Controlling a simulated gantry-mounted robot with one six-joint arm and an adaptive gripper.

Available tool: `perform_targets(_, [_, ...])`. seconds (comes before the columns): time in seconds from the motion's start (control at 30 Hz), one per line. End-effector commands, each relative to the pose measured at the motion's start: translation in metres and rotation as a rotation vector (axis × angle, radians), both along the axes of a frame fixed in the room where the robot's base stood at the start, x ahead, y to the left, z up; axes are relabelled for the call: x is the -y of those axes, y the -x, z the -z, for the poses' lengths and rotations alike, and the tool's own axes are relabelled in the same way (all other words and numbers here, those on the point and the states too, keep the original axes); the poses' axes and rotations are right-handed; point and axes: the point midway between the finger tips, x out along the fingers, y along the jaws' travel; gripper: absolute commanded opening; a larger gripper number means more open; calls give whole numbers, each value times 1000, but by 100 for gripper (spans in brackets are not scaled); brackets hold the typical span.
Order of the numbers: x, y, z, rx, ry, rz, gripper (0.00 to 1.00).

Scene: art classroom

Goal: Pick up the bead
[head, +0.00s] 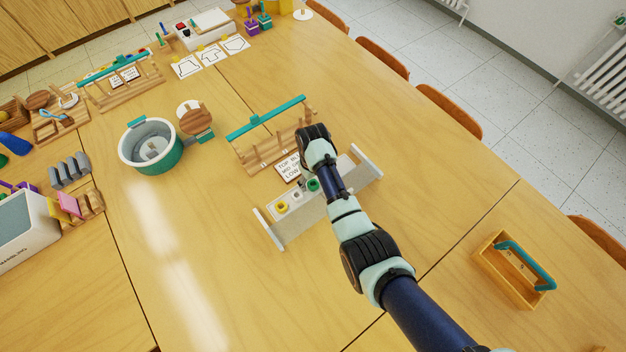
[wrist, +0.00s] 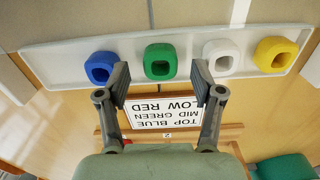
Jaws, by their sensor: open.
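A white tray (wrist: 62,58) holds a row of ring-shaped beads: a blue bead (wrist: 101,66), a green bead (wrist: 160,61), a white bead (wrist: 221,57) and a yellow bead (wrist: 275,54). My gripper (wrist: 162,76) is open and empty. In the wrist view its fingertips straddle the green bead's place in the row, the left one near the blue bead, the right one near the white bead. Contact cannot be told. In the head view, the yellow bead (head: 282,206) and green bead (head: 313,184) show beside my arm; the blue bead is hidden.
A card (wrist: 165,114) reading TOP BLUE, MID GREEN, LOW RED stands by a wooden rack (head: 250,155) with a teal bar. A teal-and-white tub (head: 165,165) is to the left. A wooden carrier (head: 497,275) is at the right. The table's front left middle is clear.

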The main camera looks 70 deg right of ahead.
Motion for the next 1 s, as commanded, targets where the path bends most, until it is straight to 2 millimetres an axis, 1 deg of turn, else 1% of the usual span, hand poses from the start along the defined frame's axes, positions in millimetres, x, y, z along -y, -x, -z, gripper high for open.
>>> perform_targets(0.03, [0, 0, 10, 0, 0, 0, 67])
perform_targets(0.07, [0, 0, 12, 1, 1, 0, 67])
perform_targets(0.27, [0, -1, 11, 2, 1, -1, 67])
perform_targets(0.3, [0, -1, 11, 2, 1, -1, 60])
perform_targets(0.53, [0, -1, 11, 2, 1, -1, 22])
perform_targets(0.87, [0, -1, 9, 1, 2, -1, 22])
perform_targets(1.0, [1, -1, -2, 3, 3, -1, 22])
